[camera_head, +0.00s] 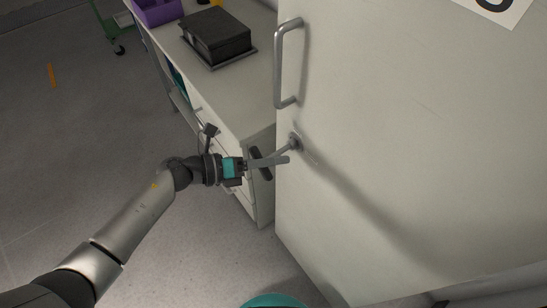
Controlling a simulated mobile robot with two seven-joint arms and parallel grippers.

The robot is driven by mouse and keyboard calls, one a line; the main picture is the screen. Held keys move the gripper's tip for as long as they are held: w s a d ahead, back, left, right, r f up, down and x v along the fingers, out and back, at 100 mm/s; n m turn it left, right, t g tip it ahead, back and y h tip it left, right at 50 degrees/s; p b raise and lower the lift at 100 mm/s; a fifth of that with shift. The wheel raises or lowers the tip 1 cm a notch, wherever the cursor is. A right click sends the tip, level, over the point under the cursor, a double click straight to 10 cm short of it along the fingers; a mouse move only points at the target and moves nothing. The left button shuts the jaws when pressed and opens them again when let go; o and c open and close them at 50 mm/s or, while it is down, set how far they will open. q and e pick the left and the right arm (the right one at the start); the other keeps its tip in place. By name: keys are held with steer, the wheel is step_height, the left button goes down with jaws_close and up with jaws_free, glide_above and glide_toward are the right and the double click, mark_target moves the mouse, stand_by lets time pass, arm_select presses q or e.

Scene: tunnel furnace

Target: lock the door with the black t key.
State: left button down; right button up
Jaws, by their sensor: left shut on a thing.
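The pale door (400,130) fills the right side of the view, with a grey bar handle (283,65) near its left edge. Below the handle is a small round metal lock fitting (295,141). My left gripper (268,162) is shut on the black T key (261,163), just left of the door edge and below the fitting. The key's dark crossbar shows at the fingers. A grey shaft runs from the fingers up to the fitting; how deep it sits there is hidden. My right gripper is not in view.
A pale cabinet or bench (235,95) stands left of the door, close behind my left gripper. It carries a black box (215,35) and a purple bin (158,10). A green wheeled cart (115,25) is farther back. The grey floor at the left is mostly clear.

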arm_select(q)
steer(key=shift+w+a+f+m+t+y+p, duration=0.1)
steer(key=shift+m+t+y+p, duration=0.5)
steer(key=shift+m, duration=0.8)
steer(key=shift+y, duration=0.3)
steer(key=shift+m+t+p, duration=0.3)
steer(key=shift+m+p, duration=0.05)
steer(key=shift+m, duration=0.35)
steer(key=shift+w+a+m+t+y, duration=0.15)
steer(key=shift+m+t+y, duration=0.3)
steer(key=shift+m, duration=0.25)
